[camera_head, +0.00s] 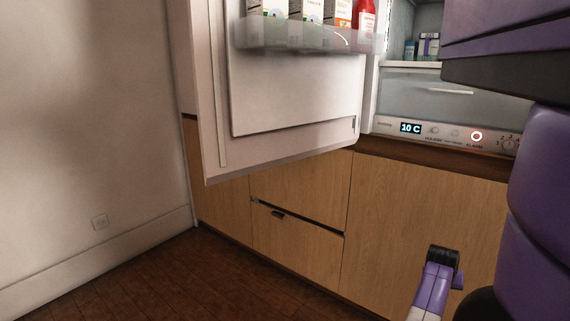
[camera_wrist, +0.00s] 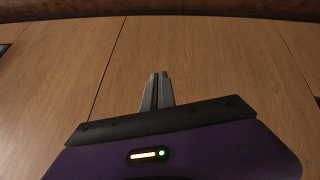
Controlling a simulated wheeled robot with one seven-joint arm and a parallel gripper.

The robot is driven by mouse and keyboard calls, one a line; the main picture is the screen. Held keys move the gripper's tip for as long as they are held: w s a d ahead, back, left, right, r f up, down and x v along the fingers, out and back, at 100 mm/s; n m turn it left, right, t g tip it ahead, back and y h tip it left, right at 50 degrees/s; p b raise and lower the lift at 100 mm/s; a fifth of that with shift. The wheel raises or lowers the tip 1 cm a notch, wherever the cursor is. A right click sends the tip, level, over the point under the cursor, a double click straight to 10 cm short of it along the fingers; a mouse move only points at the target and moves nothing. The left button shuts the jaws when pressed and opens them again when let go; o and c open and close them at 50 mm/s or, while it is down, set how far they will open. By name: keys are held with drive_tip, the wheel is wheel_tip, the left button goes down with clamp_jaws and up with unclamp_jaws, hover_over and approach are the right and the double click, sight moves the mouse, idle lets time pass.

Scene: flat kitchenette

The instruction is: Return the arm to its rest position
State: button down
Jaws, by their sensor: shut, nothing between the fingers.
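My gripper (camera_wrist: 158,78) shows in the wrist view with its two grey fingers together and nothing between them. It faces a wooden cabinet front (camera_wrist: 205,60) and appears apart from it. In the head view, purple parts of my arm fill the right side, and a purple and white part with a black end stands at the lower right. The gripper's fingertips cannot be made out in the head view.
A fridge door (camera_head: 290,90) hangs open above wooden cabinets (camera_head: 295,190), with cartons and a red bottle (camera_head: 364,18) in its shelf. The fridge's lit panel (camera_head: 445,134) reads 10 C. A wall (camera_head: 90,110) stands at left. The brown floor (camera_head: 200,275) is clear.

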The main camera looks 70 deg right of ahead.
drive_tip(key=w+a+f+n+t+h, duration=0.2)
drive_tip(key=w+a+n, duration=0.2)
drive_tip(key=w+a, duration=0.55)
drive_tip(key=w+a+f+n+t+h, duration=0.2)
drive_tip(key=w+a+f+n+h, duration=0.15)
drive_tip(key=w, duration=1.15)
drive_tip(key=w+a+r+n+t+y, duration=0.15)
drive_tip(key=w+a+n+t, duration=0.35)
drive_tip(key=a, duration=0.6)
drive_tip(key=w+a+r+n+t+y, duration=0.1)
drive_tip(key=w+a+r+n+t, duration=0.15)
drive_tip(key=w+a, duration=0.6)
drive_tip(key=s+a+r+n+t+y, duration=0.25)
drive_tip(key=a+r, duration=0.35)
drive_tip(key=a, duration=0.4)
drive_tip(key=s+a+r+n+t+y, duration=0.1)
drive_tip(key=a+r+t+y, duration=0.3)
drive_tip(key=a, duration=0.6)
drive_tip(key=s+a+r+n+y, duration=0.1)
drive_tip(key=s+a+r+y, duration=0.1)
drive_tip(key=a+r, duration=0.6)
wheel_tip(320, 180, up, 20)
drive_tip(key=a+p, duration=0.1)
drive_tip(key=p, duration=1.9)
drive_tip(key=shift+s+a+r, duration=0.15)
drive_tip(key=shift+a, duration=0.25)
